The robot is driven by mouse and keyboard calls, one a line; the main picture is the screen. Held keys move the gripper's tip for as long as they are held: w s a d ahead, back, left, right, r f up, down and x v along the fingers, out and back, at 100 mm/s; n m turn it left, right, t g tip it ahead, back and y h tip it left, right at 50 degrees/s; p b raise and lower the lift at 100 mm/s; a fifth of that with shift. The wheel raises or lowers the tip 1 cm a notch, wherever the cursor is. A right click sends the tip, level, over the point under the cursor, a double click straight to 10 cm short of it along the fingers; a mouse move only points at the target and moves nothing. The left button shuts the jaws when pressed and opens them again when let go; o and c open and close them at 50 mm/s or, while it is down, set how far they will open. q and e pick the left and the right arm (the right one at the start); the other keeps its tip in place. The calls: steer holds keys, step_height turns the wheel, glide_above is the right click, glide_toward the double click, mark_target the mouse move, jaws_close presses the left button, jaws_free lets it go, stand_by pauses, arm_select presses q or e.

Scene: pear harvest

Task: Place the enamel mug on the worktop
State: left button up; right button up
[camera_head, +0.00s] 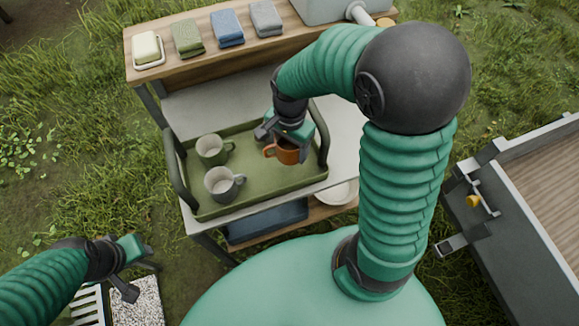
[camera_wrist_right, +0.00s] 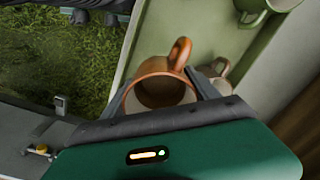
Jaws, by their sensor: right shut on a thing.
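An orange-brown mug (camera_head: 287,154) is between the fingers of my right gripper (camera_head: 284,147), over the right part of a green tray (camera_head: 262,203). My right gripper is shut on it; whether its base touches the tray cannot be told. In the wrist view the mug (camera_wrist_right: 158,90) shows its open top and handle. A green mug (camera_head: 211,150) and a grey-white mug (camera_head: 220,184) stand at the tray's left. The tray sits on a pale grey worktop (camera_head: 345,140). My left gripper (camera_head: 140,279) is open and empty, low at the left.
A wooden shelf (camera_head: 180,65) behind holds soap in a dish (camera_head: 147,49) and several folded cloths (camera_head: 229,27). The tray has raised handles (camera_head: 179,172). Bare worktop lies right of and behind the tray. A grey cart (camera_head: 500,230) stands at the right.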

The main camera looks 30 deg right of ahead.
mark_target(289, 170)
step_height(289, 170, down, 9)
stand_by(0.3)
steer(key=shift+f+b, duration=0.15)
steer(key=shift+b, duration=0.2)
steer(key=o, duration=1.5)
